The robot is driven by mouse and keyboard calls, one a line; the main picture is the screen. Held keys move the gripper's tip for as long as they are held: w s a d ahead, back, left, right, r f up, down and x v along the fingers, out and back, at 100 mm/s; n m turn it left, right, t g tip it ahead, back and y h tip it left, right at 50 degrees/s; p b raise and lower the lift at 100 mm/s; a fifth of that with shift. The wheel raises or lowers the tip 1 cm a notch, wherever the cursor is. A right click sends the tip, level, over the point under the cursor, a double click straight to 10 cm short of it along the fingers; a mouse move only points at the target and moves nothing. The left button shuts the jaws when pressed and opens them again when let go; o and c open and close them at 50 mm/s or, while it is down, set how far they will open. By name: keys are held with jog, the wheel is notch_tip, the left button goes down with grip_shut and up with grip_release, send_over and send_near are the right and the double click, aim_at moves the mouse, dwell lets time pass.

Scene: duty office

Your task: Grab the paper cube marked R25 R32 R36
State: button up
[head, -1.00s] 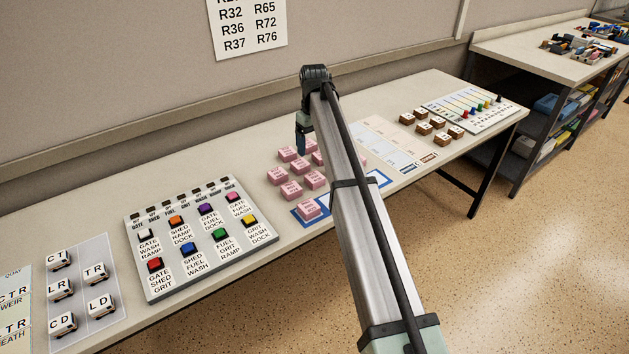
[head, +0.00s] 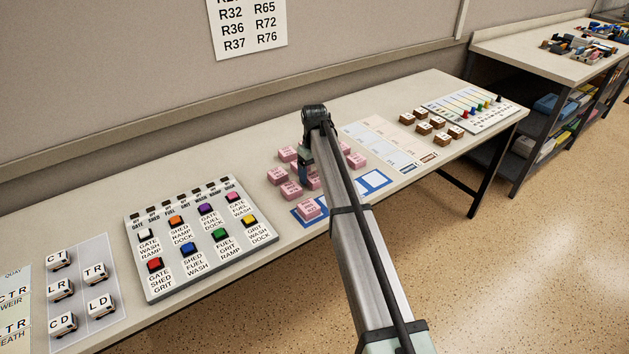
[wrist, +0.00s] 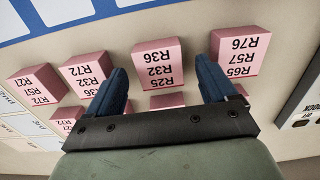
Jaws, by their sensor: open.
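The pink paper cube marked R25 R32 R36 (wrist: 158,62) is at the middle of the wrist view, its lettering upside down there. My gripper (wrist: 160,72) is open, with one blue finger on each side of this cube in that picture. Nothing is seen gripped, and I cannot tell whether the fingers reach down beside the cube or are still above it. In the head view my gripper (head: 305,177) is down among the pink cubes. The arm hides some of them, and their markings are too small to read there.
One cube (head: 308,208) is on a blue-framed sheet (head: 374,182). A button panel (head: 200,238) lies to the left.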

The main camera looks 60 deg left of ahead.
jog(key=shift+f, duration=0.5)
jog(key=c, duration=1.1)
jog(key=shift+c, duration=0.2)
